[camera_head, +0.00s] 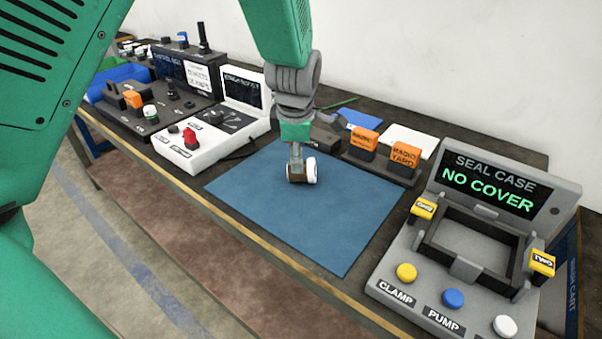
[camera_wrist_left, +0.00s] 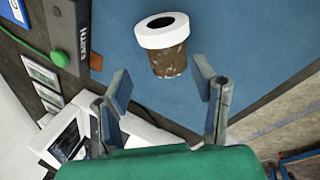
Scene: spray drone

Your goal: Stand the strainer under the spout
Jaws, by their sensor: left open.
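A short brown cylinder with a thick white ring at one end (camera_head: 311,171), perhaps the strainer, lies on its side on the blue mat (camera_head: 345,225). Its white end faces right in the head view. In the left wrist view the cylinder (camera_wrist_left: 168,60) shows its dark round opening. My left gripper (camera_head: 296,157) points down right over it. Its fingers (camera_wrist_left: 163,78) are open, one on each side of the cylinder's near end; I cannot tell whether they touch it. My right gripper is not in view. I cannot make out a spout.
A grey seal case station (camera_head: 400,258) reading "NO COVER" stands at the right. Orange-topped blocks (camera_head: 404,154) stand behind the mat. A white console with a red knob (camera_head: 190,138) and dark consoles (camera_head: 185,72) stand at the left. The mat's front is clear.

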